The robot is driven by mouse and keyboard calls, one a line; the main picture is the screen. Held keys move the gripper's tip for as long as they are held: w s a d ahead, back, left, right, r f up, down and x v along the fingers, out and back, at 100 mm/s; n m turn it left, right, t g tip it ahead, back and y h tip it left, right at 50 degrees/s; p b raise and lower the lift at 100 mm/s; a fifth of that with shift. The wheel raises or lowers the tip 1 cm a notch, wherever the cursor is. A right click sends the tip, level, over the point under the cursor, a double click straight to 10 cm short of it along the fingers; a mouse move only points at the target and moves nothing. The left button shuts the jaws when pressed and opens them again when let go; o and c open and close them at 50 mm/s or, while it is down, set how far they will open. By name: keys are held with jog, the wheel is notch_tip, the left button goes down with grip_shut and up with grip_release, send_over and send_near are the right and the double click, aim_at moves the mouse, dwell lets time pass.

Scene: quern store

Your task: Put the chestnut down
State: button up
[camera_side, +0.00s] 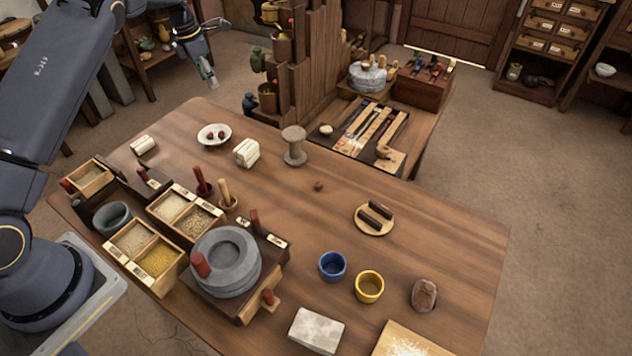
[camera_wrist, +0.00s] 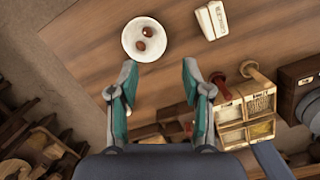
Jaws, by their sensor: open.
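Two brown chestnuts (camera_wrist: 148,32) lie in a shallow white bowl (camera_wrist: 126,41) in the wrist view. The same bowl (camera_side: 203,139) stands near the table's far left edge in the side view. A single small brown piece, which looks like another chestnut (camera_side: 319,186), lies alone on the bare wood mid-table. My gripper (camera_side: 209,80) is raised beyond the far left edge of the table. In the wrist view my gripper (camera_wrist: 160,84) has its two teal-lined fingers spread, with nothing between them. The bowl appears ahead of the fingertips, apart from them.
A white bundle (camera_side: 246,152) and a grey spool (camera_side: 294,147) stand right of the bowl. A stone quern (camera_side: 226,262) and grain boxes (camera_side: 158,262) fill the near left. Blue (camera_side: 332,266) and yellow (camera_side: 369,287) cups stand nearer. The right side of the table is mostly clear.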

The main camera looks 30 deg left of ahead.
jog(key=s+d+r+m+t, duration=0.1)
jog(key=s+d+r+m, duration=0.6)
jog(key=r, duration=0.3)
jog(key=s+d+r+m+t, duration=0.1)
jog(key=s+d+r+m, duration=0.65)
jog(key=r, duration=0.25)
jog(key=s+d+f+m, duration=0.1)
jog(key=s+d+m, duration=0.3)
jog(key=s+m, duration=0.4)
jog(key=s+d+f+m+t, duration=0.1)
jog(key=s+d+m, duration=0.3)
jog(key=s+m, duration=0.5)
jog(key=s, duration=0.4)
jog(key=shift+s+d+f+t, duration=0.2)
jog(key=shift+t, duration=0.1)
